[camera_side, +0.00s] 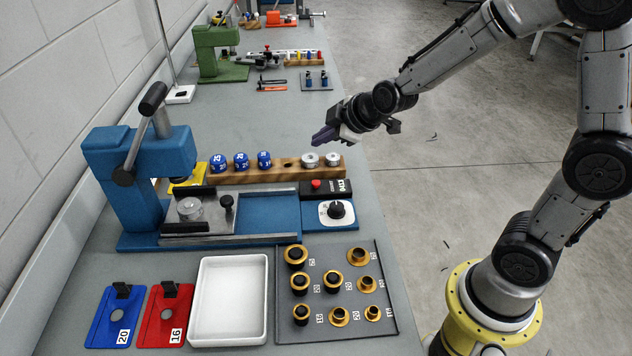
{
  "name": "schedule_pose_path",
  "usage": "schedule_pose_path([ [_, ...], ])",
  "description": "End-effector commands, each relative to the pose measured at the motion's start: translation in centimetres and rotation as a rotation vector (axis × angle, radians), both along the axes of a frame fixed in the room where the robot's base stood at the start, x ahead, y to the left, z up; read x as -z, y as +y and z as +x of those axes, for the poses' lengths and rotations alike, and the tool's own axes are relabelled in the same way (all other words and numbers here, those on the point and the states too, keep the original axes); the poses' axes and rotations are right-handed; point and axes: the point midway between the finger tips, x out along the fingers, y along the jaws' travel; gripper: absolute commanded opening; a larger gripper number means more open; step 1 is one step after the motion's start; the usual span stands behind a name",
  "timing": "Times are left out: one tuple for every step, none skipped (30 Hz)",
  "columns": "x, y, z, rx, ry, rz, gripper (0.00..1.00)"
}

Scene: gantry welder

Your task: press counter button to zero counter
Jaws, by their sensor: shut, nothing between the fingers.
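A red button (316,184) sits on top of a small black box (341,187) at the right end of the blue press. White markings show on the box, too small to read with certainty. My gripper (320,138) is shut and empty. In the picture it is above the button and the wooden rack, pointing left and down. It appears apart from the button, in the air.
The blue press (125,165) with its lever stands at the left. A wooden rack (285,170) with blue and metal pieces lies behind the box. In front are a dial (337,210), a white tray (205,337), a grey mat (378,328) with brass rings, and red and blue plates.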

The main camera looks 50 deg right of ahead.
Motion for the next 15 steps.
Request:
schedule_pose_path([
  [0.0, 0.0, 0.0, 0.0, 0.0, 0.0, 0.0],
  [0.0, 0.0, 0.0, 0.0, 0.0, 0.0, 0.0],
  [0.0, 0.0, 0.0, 0.0, 0.0, 0.0, 0.0],
  [0.0, 0.0, 0.0, 0.0, 0.0, 0.0, 0.0],
  [0.1, 0.0, 0.0, 0.0, 0.0, 0.0, 0.0],
  [0.2, 0.0, 0.0, 0.001, 0.001, 0.0, 0.0],
  [0.4, 0.0, 0.0, 0.001, 0.001, 0.0, 0.0],
  [0.6, 0.0, 0.0, 0.002, 0.001, 0.0, 0.0],
  [0.9, 0.0, 0.0, 0.0, 0.003, -0.002, 0.0],
  [1.2, 0.0, -0.1, 0.001, 0.003, -0.001, 0.0],
  [1.5, 0.0, -0.1, 0.001, 0.002, 0.0, 0.0],
  [2.0, 0.0, -0.1, 0.0, 0.004, 0.0, 0.0],
  [2.4, 0.0, -0.1, -0.001, 0.004, 0.001, 0.0],
  [2.8, 0.0, -0.1, -0.001, 0.004, 0.0, 0.0],
  [3.4, 0.0, -0.1, 0.0, 0.004, 0.0, 0.0],
])
